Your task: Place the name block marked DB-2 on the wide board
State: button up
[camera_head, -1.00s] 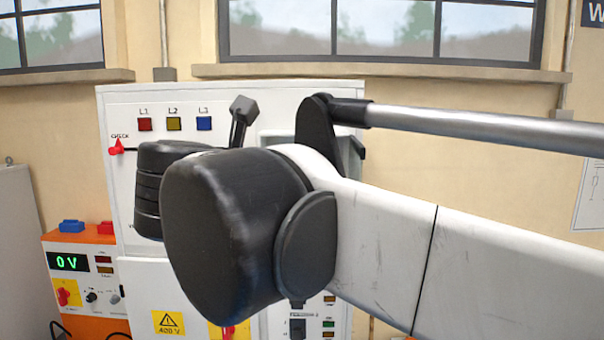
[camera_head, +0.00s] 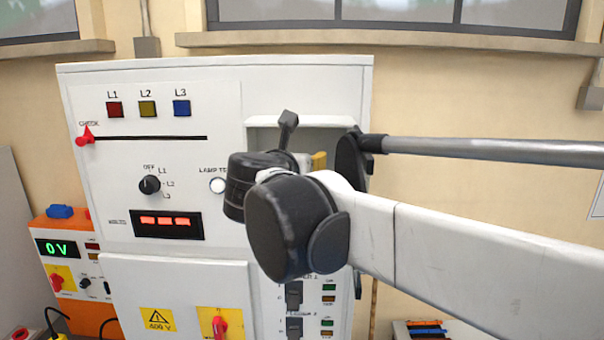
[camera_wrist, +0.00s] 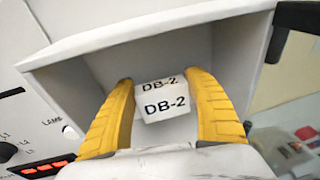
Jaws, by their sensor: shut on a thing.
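The white name block marked DB-2 (camera_wrist: 165,105) sits between the yellow fingers of my gripper (camera_wrist: 164,90) in the wrist view. The fingers are shut on its two sides, and the black lettering shows on two faces. Block and fingertips are in front of or just within an open recess (camera_wrist: 90,68) in the white switchboard (camera_head: 120,75); the exact depth is unclear. In the head view my arm hides the block and most of the recess, and a bit of yellow finger shows. No part is labelled as the wide board.
The switchboard front has a rotary knob (camera_head: 150,185), a lamp test button (camera_head: 217,185) and a red CHECK slider (camera_head: 85,136). An orange unit (camera_head: 62,216) reading 0 V stands at left. A bin of coloured parts (camera_head: 440,332) shows at lower right.

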jog(key=shift+w+d+f, duration=0.15)
jog(key=shift+w, duration=0.05)
notch_tip(320, 180, down, 4)
jog(key=shift+w+f+p, duration=0.1)
jog(key=shift+p, duration=0.45)
jog(key=o, duration=1.1)
jog(key=shift+f, duration=0.1)
jog(key=shift+o, duration=0.2)
